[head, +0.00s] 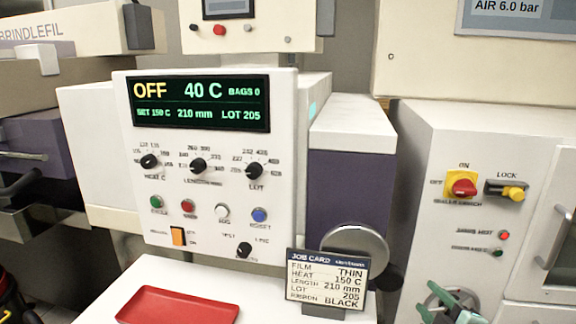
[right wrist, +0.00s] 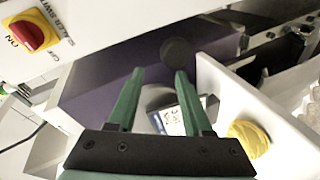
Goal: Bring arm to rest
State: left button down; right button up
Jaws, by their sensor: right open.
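My right gripper (head: 440,300) shows at the lower right of the head view, in front of the white cabinet below the red and yellow switch. Its green fingers also show in the right wrist view (right wrist: 156,85), spread apart with nothing between them that they touch. My left gripper is in neither view. The control panel (head: 205,225) stands in the middle of the head view, and its display (head: 200,103) reads OFF, 40 C, SET 150 C, 210 mm, LOT 205.
A job card (head: 328,280) stands at the front edge beside a red tray (head: 180,306) on a white surface. The rotary switch (head: 463,187) and yellow lock (head: 512,193) stick out of the cabinet (head: 440,150). A yellow round part (right wrist: 249,138) lies right of my fingers.

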jog(key=s+a+f+m+g+y, duration=0.1)
jog(key=s+a+f+m+g, duration=0.2)
jog(key=f, duration=0.6)
jog(key=s+a+f+m+y, duration=0.25)
jog(key=s+f, duration=0.25)
jog(key=f, duration=0.4)
jog(key=s+a+f+m+g, duration=0.1)
jog(key=s+a+f+m, duration=0.1)
jog(key=s+f, duration=0.4)
jog(key=s+a+f+m+g, duration=0.1)
jog(key=s+a+f+m, duration=0.2)
jog(key=s+f, duration=0.3)
jog(key=shift+s+a+f+m, duration=0.35)
jog(key=shift+s+a, duration=0.1)
jog(key=shift+s, duration=0.75)
